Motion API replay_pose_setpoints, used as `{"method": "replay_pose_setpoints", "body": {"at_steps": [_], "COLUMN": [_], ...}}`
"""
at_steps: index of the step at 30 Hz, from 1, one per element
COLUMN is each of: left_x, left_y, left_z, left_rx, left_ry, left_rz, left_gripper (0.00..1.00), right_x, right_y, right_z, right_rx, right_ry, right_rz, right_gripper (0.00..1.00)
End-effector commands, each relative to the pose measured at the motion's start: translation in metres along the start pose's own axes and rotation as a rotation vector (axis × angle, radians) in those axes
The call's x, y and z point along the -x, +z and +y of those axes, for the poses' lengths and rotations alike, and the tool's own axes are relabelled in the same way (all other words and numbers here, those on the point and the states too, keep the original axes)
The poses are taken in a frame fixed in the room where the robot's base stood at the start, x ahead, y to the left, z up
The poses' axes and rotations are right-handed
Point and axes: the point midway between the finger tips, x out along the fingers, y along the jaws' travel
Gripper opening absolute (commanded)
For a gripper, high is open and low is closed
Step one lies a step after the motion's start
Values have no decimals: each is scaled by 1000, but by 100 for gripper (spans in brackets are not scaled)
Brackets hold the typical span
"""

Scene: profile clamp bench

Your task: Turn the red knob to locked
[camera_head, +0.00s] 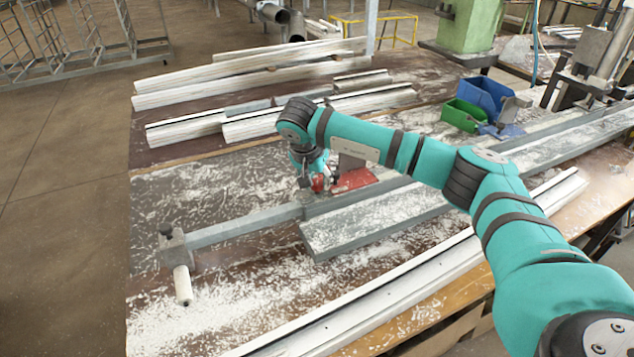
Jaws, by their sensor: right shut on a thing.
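The red knob (318,183) shows as a small red part under the end of my right arm, in the middle of the bench. My right gripper (314,180) points down at it and is shut on it; the fingers are small and partly hidden by the wrist. A flat red piece (353,180) lies just to the right of the knob. Which way the knob is turned cannot be told. My left gripper is out of view.
A grey metal rail (250,226) runs across the bench to an end block (175,250). White profiles (250,75) lie at the back. A green bin (463,114) and a blue bin (487,95) stand at the right. White shavings cover the front left.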

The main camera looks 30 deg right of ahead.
Motion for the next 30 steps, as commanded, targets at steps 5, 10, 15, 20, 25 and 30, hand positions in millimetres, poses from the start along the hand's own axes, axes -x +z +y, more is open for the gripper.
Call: {"method": "replay_pose_setpoints", "body": {"at_steps": [5,10,15,20,25,30], "left_x": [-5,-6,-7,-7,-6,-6], "left_y": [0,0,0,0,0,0], "left_z": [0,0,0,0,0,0], "left_rx": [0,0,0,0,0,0], "left_ry": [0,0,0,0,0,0], "left_rz": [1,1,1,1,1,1], "left_gripper": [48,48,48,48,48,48], "right_x": [0,0,1,1,1,1], "right_y": [-1,-1,-2,-2,-2,-3], "right_z": [-2,-2,-3,-4,-4,-4], "right_rx": [-156,-305,-454,-596,-739,-864], "right_ry": [64,125,186,244,304,354], "right_rz": [3,3,3,3,2,2], "right_gripper": [1,1,1,1,1,1]}}
